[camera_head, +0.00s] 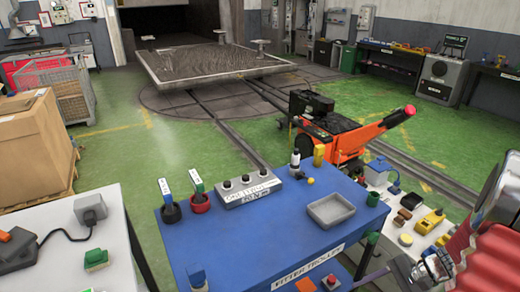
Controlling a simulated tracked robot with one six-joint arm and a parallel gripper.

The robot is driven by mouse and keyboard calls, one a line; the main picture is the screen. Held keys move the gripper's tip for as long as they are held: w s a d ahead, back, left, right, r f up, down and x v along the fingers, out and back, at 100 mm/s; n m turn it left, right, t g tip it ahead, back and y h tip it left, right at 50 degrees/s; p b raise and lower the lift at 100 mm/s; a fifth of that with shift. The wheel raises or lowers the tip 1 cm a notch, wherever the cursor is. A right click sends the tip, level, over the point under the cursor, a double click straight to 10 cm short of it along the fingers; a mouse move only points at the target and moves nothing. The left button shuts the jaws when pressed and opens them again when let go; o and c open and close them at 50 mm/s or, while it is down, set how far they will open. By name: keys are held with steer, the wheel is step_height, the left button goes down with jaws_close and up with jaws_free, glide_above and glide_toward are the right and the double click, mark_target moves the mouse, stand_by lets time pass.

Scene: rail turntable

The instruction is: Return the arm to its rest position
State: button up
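My arm enters at the lower right edge, with a red ribbed section and a silver-grey link. What looks like my gripper (425,272), in grey metal, shows low at the right, beside the right edge of the blue trolley top (250,235). It is small and partly cut off by the bottom of the picture. I cannot tell whether its fingers are open or shut, or whether they hold anything.
A grey tray (331,210), a labelled switch box (246,189) and several small tools sit on the blue trolley. An orange machine (350,135) stands behind it. White tables flank it. A cardboard box (35,148) is at left. Green floor is open behind.

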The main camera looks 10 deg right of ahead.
steer(key=s+a+r+n+t+h, duration=0.3)
steer(key=a+r+n+h, duration=0.5)
steer(key=a+r+n, duration=0.6)
steer(key=a+r, duration=0.8)
steer(key=r, duration=0.3)
steer(key=shift+s+r+n, duration=0.15)
steer(key=shift+s+n, duration=0.05)
steer(key=shift+n, duration=0.1)
steer(key=shift+c, duration=0.2)
stand_by(0.5)
